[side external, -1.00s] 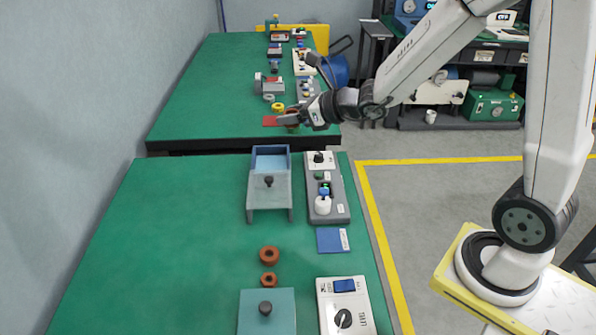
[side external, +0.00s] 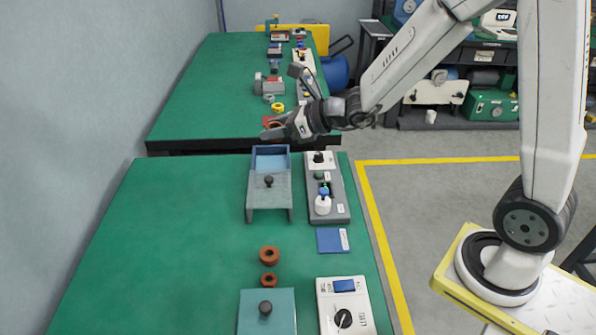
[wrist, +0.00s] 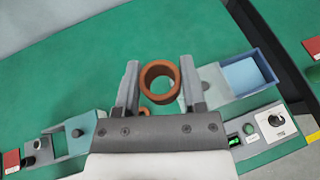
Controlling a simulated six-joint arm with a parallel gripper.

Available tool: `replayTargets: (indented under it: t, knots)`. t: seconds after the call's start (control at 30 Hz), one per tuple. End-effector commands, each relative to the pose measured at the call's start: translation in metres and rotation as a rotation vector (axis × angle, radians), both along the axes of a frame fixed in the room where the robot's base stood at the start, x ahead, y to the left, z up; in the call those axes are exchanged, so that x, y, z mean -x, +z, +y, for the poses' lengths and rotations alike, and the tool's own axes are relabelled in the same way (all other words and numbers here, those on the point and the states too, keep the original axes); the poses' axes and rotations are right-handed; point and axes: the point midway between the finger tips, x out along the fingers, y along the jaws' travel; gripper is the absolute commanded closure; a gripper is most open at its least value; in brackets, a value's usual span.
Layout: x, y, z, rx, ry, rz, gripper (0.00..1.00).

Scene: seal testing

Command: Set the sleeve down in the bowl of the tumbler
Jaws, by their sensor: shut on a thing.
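My gripper (side external: 273,131) is shut on an orange-brown ring-shaped sleeve (wrist: 160,82), one finger on each side in the wrist view. The sleeve's hole faces the wrist camera. In the side view my gripper is in the air beyond the blue open box. That open-topped blue box (side external: 271,151) joins a grey block with a black knob (side external: 257,197); it may be the tumbler's bowl, but I cannot tell for sure. The blue box looks empty and also shows at right in the wrist view (wrist: 248,72). The held sleeve is apart from it.
Two loose brown rings (side external: 269,256) lie on the green table. A teal block (side external: 252,315) and a white dial box (side external: 362,318) stand at the front. A grey control panel (side external: 340,207) and a blue card (side external: 328,240) lie at right. The table's left side is clear.

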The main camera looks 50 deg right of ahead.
Motion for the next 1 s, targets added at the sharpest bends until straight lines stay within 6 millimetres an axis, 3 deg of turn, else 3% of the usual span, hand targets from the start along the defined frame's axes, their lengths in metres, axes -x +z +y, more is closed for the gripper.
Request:
replayTargets:
  t: [0.27,0.47,0.7,1.0]
  knots:
    - [0.019,-0.042,0.085,-0.002,0.35,0.004,1.0]
    - [0.051,-0.074,0.146,-0.002,0.632,0.005,1.0]
    - [0.109,-0.112,0.208,-0.002,0.98,0.005,1.0]
    - [0.185,-0.149,0.251,-0.002,1.343,0.002,1.0]
